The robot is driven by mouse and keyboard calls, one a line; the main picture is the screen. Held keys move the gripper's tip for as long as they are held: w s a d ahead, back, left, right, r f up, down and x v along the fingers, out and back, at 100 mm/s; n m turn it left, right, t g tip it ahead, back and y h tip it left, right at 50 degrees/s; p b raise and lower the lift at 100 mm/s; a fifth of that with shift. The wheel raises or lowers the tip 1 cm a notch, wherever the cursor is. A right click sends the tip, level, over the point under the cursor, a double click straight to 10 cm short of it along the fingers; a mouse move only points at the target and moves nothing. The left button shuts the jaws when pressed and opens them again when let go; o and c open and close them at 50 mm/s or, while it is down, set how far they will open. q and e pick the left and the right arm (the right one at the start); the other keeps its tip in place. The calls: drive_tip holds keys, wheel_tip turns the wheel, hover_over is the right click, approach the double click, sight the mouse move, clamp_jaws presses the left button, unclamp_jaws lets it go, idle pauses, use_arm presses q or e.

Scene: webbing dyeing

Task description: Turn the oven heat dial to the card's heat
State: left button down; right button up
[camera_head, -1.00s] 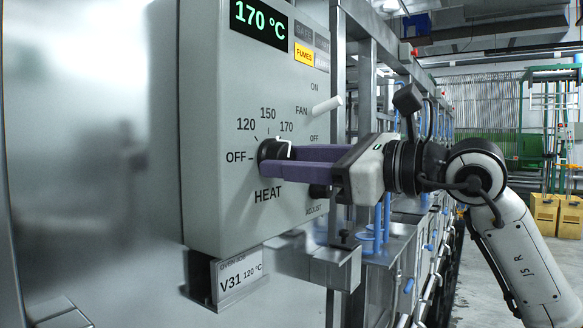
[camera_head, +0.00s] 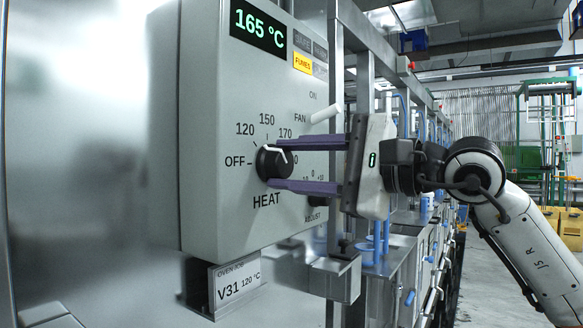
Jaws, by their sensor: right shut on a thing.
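The black heat dial (camera_head: 272,163) with a white mark sits on the front of the grey oven control box (camera_head: 215,200). OFF, 120, 150 and 170 are printed around it. My right gripper (camera_head: 279,164) reaches in from the right and is shut on the dial, one purple finger above and one below it. The exact spot the white mark points to is hard to read. The card (camera_head: 238,280) below the box reads V31, 120 °C. My left gripper is not in view.
A white fan switch (camera_head: 326,114) sticks out above my right gripper. The FUMES lamp (camera_head: 303,63) is lit yellow. A second dark knob (camera_head: 318,198), marked ADJUST, is partly hidden behind the lower finger. A metal frame stands at the box's right.

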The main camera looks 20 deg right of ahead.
drive_tip(key=shift+n, duration=1)
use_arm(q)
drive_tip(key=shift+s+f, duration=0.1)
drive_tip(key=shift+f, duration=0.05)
use_arm(e)
drive_tip(key=o, duration=1)
drive_tip(key=shift+o, duration=0.2)
drive_tip(key=shift+s+d, duration=0.1)
drive_tip(key=shift+s+d, duration=0.25)
use_arm(q)
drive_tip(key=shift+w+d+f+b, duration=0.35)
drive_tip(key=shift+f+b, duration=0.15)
drive_tip(key=shift+b, duration=0.75)
use_arm(e)
drive_tip(key=v, duration=0.9)
drive_tip(key=shift+s, duration=0.2)
